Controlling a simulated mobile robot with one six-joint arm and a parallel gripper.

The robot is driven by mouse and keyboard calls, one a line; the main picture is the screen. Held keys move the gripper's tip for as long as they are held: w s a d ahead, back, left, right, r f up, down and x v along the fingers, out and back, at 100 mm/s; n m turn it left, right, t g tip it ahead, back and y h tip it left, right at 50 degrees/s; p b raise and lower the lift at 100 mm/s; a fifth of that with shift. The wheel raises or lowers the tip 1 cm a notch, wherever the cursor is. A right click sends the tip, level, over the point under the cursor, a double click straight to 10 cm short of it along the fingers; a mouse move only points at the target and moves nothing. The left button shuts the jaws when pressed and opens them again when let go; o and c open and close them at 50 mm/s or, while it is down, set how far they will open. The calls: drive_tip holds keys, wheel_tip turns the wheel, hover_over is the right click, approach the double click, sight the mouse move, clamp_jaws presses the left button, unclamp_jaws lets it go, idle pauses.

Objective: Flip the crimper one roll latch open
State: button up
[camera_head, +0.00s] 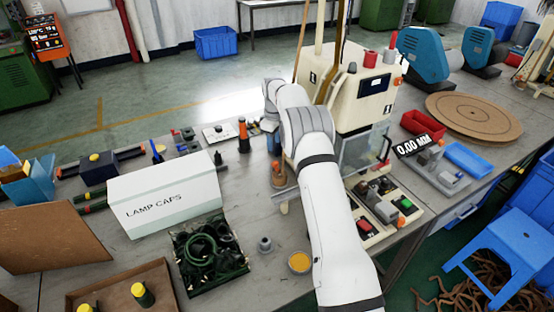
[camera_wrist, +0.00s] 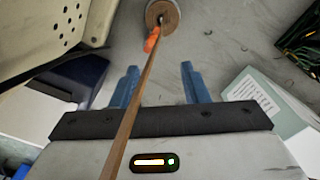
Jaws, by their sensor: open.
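The cream machine (camera_head: 350,95) with a small dark display stands behind my arm, and I take it to be the crimper. Part of a cream housing (camera_wrist: 60,30) fills the upper left of the wrist view. I cannot make out the roll latch for certain in either view. My gripper (camera_wrist: 159,70) has two blue fingers apart with nothing held between them. In the head view my gripper (camera_head: 271,126) is left of the machine, mostly hidden by my wrist. A brown cord or rod (camera_wrist: 143,90) crosses the wrist view in front of the gripper.
A round wooden piece (camera_wrist: 163,15) with an orange tip (camera_wrist: 152,40) lies beyond the fingers. A white LAMP CAPS box (camera_head: 175,200) and a tray of dark green coils (camera_head: 208,255) stand left of my arm. A clear guard (camera_head: 362,150) stands to the right.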

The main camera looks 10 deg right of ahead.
sight(276, 161)
drive_tip(key=f, duration=0.2)
drive_tip(key=w+f, duration=0.1)
drive_tip(key=shift+d, duration=0.4)
wheel_tip(276, 161, down, 8)
drive_tip(key=shift+r+p, duration=0.15)
drive_tip(key=shift+p, duration=1.1)
drive_tip(key=shift+c, duration=0.2)
drive_tip(key=shift+d, duration=0.1)
clamp_jaws()
